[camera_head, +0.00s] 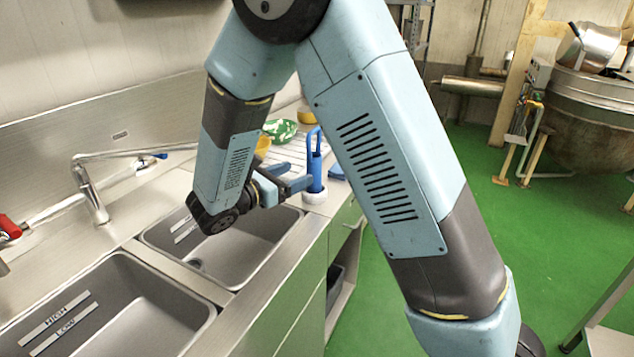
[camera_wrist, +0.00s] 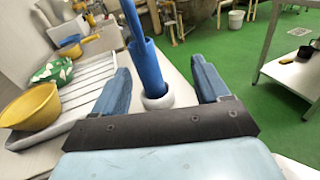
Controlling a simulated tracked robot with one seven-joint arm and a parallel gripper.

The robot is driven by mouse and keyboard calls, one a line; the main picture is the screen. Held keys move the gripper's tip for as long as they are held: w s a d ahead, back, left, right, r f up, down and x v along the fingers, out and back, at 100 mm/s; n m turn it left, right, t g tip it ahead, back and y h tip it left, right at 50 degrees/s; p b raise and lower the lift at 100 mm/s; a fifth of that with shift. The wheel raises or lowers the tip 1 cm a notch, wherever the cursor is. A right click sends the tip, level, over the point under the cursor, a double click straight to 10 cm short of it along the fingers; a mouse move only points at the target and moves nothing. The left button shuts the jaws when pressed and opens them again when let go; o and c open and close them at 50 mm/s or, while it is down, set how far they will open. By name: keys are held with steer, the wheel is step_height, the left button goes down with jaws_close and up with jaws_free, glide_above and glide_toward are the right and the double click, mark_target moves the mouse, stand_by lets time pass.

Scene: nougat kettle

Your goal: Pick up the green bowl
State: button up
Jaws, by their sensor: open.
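The green bowl (camera_head: 280,129) has a white pattern and rests on the ribbed drainboard at the far end of the counter. In the wrist view the green bowl (camera_wrist: 53,72) lies to the left, beyond the left finger and apart from it. My gripper (camera_head: 293,176) is open, over the counter on the near side of the bowl. In the wrist view my gripper (camera_wrist: 161,72) has its two blue fingers spread, with a blue upright handle showing between them. Nothing is seen held.
The blue handled tool (camera_wrist: 148,65) stands in a white round base (camera_head: 315,197) near the counter's front edge, close to my fingers. A yellow bowl (camera_wrist: 30,107) sits beside the green bowl. Another yellow vessel (camera_wrist: 71,48) is behind it. A sink (camera_head: 240,240) and faucet (camera_head: 92,195) lie nearer.

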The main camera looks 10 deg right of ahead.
mark_target(319, 154)
steer(key=shift+n+t, duration=0.5)
steer(key=shift+n, duration=0.1)
steer(key=w+d, duration=0.1)
steer(key=w, duration=0.1)
steer(key=w+d, duration=0.2)
steer(key=w+d+f, duration=0.1)
steer(key=w, duration=0.1)
steer(key=shift+d, duration=0.15)
steer(key=shift+w+a+x, duration=0.1)
steer(key=shift+w+x, duration=0.05)
steer(key=shift+x, duration=1.15)
steer(key=shift+w+a+x, duration=0.15)
steer(key=shift+x, duration=1.2)
steer(key=shift+c, duration=0.3)
jaws_close()
